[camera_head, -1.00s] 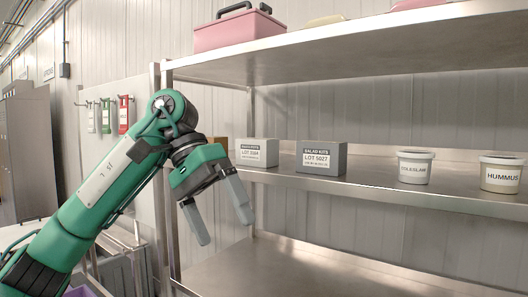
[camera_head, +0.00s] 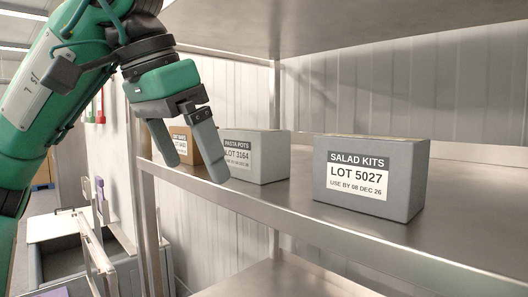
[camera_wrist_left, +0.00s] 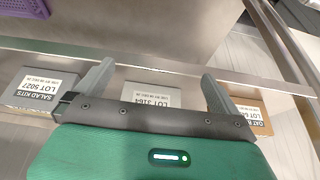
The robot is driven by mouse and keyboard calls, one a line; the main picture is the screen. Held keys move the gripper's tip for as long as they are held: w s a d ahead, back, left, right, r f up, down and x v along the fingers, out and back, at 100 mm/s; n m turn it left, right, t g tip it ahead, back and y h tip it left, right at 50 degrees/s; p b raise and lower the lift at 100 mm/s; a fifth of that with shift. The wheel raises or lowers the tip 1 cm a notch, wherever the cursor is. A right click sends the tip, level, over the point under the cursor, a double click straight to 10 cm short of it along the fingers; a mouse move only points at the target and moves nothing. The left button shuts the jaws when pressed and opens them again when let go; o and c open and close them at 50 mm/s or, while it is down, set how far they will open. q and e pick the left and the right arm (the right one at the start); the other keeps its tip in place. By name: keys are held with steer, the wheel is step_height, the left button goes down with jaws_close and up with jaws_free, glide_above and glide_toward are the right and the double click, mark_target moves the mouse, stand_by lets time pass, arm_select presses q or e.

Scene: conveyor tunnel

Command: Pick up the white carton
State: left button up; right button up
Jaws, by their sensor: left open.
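The white carton (camera_head: 270,172), labelled PASTA POTS LOT 3164, stands upright on the metal shelf (camera_head: 300,215). A grey SALAD KITS LOT 5027 carton (camera_head: 400,185) stands to its right, and a brown carton (camera_head: 199,143) to its left, partly hidden by my fingers. My left gripper (camera_head: 195,171) is open and empty, in front of the gap between the brown and white cartons. In the left wrist view, the white carton (camera_wrist_left: 150,88) shows between the spread fingers of the gripper (camera_wrist_left: 158,70), its lower part hidden by the gripper body. My right gripper is out of view.
An upper shelf (camera_head: 330,30) hangs over the cartons. An upright post (camera_head: 151,235) supports the shelf's left front corner. Bare shelf lies between the white and grey cartons. Part of a purple object (camera_wrist_left: 200,12) shows in the wrist view.

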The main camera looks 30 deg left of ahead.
mark_target(237, 147)
arm_select(q)
steer(key=w, duration=0.1)
steer(key=w+d, duration=0.1)
steer(key=w, duration=0.1)
steer(key=shift+w+d+r, duration=0.1)
steer(key=shift+w+d, duration=0.05)
steer(key=shift+d, duration=0.15)
steer(key=w, duration=0.2)
steer(key=shift+w+d+p, duration=0.35)
steer(key=shift+w+p, duration=0.05)
steer(key=shift+w, duration=0.1)
steer(key=shift+w+d, duration=0.25)
steer(key=shift+w, duration=0.05)
steer(key=w, duration=0.1)
steer(key=w+p, duration=0.1)
steer(key=w+d, duration=0.1)
steer(key=shift+w+d+f, duration=0.1)
steer(key=shift+w+f, duration=0.2)
steer(key=shift+w, duration=0.05)
steer(key=shift+w+f, duration=0.15)
steer(key=shift+f, duration=0.1)
steer(key=shift+s, duration=0.3)
steer(key=shift+w, duration=0.15)
steer(key=c, duration=0.8)
steer(key=shift+c, duration=0.2)
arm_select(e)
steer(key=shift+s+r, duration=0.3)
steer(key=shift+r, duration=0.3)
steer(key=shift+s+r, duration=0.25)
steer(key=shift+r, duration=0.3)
